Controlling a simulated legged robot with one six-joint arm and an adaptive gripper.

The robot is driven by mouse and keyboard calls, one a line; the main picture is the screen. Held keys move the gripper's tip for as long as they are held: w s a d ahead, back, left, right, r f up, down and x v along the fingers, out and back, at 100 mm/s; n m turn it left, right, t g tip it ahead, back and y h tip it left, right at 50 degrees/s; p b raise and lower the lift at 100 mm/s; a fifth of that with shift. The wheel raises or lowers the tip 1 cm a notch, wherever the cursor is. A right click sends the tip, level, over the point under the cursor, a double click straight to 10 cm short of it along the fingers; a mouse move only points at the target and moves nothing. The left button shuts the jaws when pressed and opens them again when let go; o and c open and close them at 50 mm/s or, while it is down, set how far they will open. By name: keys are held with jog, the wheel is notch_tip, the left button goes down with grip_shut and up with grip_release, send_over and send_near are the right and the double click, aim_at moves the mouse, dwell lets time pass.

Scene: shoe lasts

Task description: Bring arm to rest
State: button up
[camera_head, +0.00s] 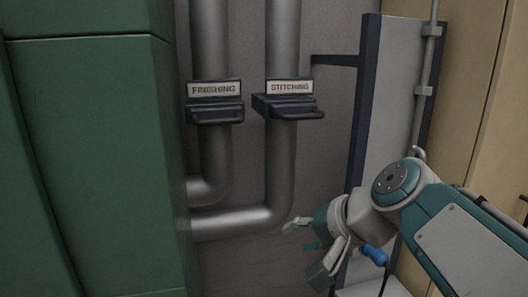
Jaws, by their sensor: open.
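My arm (445,226) reaches in from the lower right of the head view, teal and grey, bent at a round joint. My gripper (303,240) is at its end, low in the middle right. It points left and its jaws are open, with nothing seen between them. It appears in front of the wall and to the right of the lower pipe bend. The wrist hides part of what lies behind it.
A green cabinet (95,160) fills the left. Two vertical grey pipes carry dark slotted boxes labelled FINISHING (214,102) and STITCHING (289,100). A dark-framed grey panel (388,95) stands at right, before a tan wall (475,80). A blue-handled item (374,255) shows beside my wrist.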

jog(key=s+d+f+n+h, duration=0.2)
jog(key=s+d+f+h, duration=0.1)
jog(key=s+f, duration=0.3)
jog(key=s+d+f+n+g+h, duration=0.1)
jog(key=s+d+f+n+h, duration=0.1)
jog(key=s+d+f, duration=0.4)
notch_tip(320, 180, down, 3)
jog(key=shift+d+r+n+h, duration=0.2)
jog(key=shift+n+h, duration=0.2)
jog(key=shift+h, duration=0.5)
